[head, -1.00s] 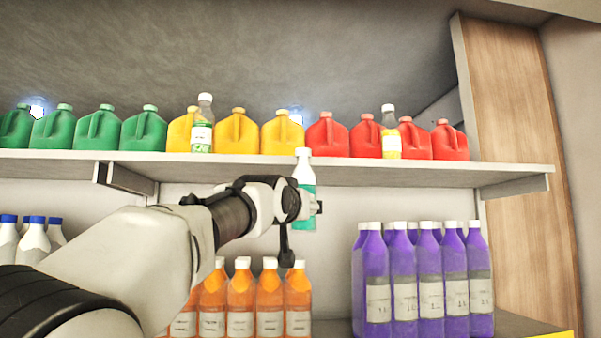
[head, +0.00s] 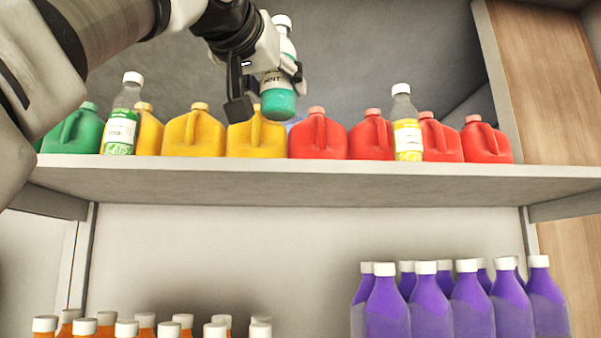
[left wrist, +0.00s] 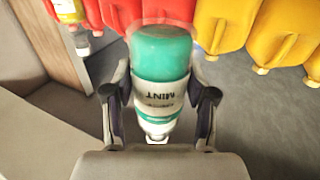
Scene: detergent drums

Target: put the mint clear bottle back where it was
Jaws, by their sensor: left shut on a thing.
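The mint clear bottle (head: 279,93) has a white cap, a white label and teal liquid in its lower part. My left gripper (head: 268,80) is shut on it and holds it slightly tilted, above the upper shelf (head: 320,181), in front of the yellow and red jugs. In the left wrist view the bottle (left wrist: 162,58) sits between the two fingers of my left gripper (left wrist: 160,110), with MINT readable upside down on its label. My right gripper is not in view.
Green (head: 75,131), yellow (head: 193,133) and red jugs (head: 318,136) line the upper shelf. A clear bottle with a green label (head: 122,118) and one with yellow liquid (head: 406,127) stand before them. Purple bottles (head: 475,308) and orange bottles stand below.

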